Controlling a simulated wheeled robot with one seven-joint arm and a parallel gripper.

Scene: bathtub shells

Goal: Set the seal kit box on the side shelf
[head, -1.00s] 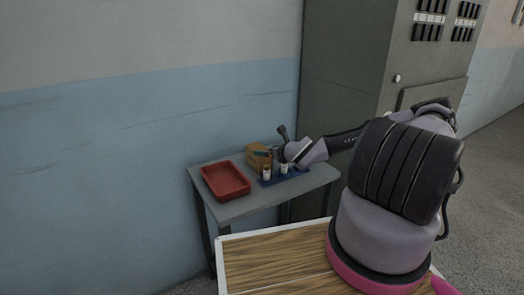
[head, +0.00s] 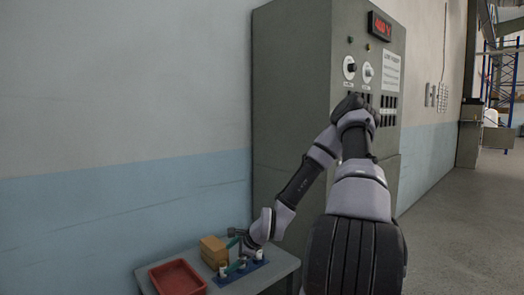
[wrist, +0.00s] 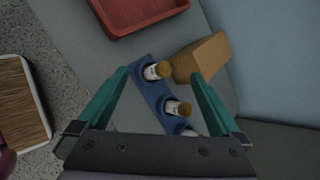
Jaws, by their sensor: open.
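The seal kit box looks to be the plain tan-brown box (head: 213,250) on the small grey side table (head: 146,277). It also shows in the wrist view (wrist: 205,56), resting on the grey surface beside a blue rack. My gripper (head: 235,255) is open, its teal fingers apart, just right of the box in the head view. In the wrist view my gripper (wrist: 160,76) has nothing held between its fingers. The box lies beyond the right fingertip there. I cannot tell whether they touch.
A blue rack (wrist: 146,92) with small capped bottles (wrist: 158,71) stands beside the box, below my fingers. A red tray (head: 178,279) is left of the box. A wooden-topped surface (wrist: 20,105) is at the wrist view's left.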

